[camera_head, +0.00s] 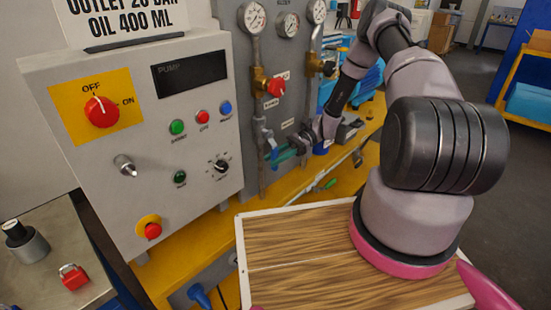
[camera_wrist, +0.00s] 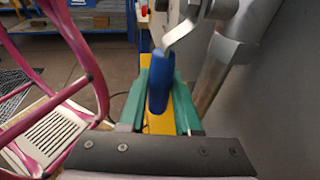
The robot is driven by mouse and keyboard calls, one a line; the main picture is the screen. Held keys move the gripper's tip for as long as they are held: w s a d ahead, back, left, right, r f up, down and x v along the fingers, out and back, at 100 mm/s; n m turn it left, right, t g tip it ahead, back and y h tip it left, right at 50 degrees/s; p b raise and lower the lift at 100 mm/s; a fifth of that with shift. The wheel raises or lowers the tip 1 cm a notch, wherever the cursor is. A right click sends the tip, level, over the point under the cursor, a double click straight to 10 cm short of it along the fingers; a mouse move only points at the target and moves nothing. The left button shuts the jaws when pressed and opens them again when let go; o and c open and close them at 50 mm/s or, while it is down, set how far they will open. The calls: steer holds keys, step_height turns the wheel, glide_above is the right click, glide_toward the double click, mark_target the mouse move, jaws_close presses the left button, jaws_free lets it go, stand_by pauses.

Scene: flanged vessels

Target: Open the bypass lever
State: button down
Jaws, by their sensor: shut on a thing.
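The bypass lever has a blue grip (camera_wrist: 160,84) on a bent metal arm, joined to a metal fitting at the top of the wrist view. My gripper (camera_head: 274,157) has green fingers and is at the lower part of the grey panel's pipework in the head view. In the wrist view the green fingers stand on both sides of the blue grip, shut on it. In the head view a bit of blue shows by the fingertips, too small to make out the lever's angle.
The grey control box (camera_head: 140,130) with knobs and buttons stands left of my gripper. A red valve knob (camera_head: 277,87) and gauges (camera_head: 252,17) are above. A yellow ledge (camera_head: 225,222) runs below. A grey pipe (camera_wrist: 215,78) rises close to the right finger.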

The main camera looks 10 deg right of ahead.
steer(key=shift+a, duration=0.1)
steer(key=c, duration=0.6)
jaws_free()
steer(key=v, duration=1.1)
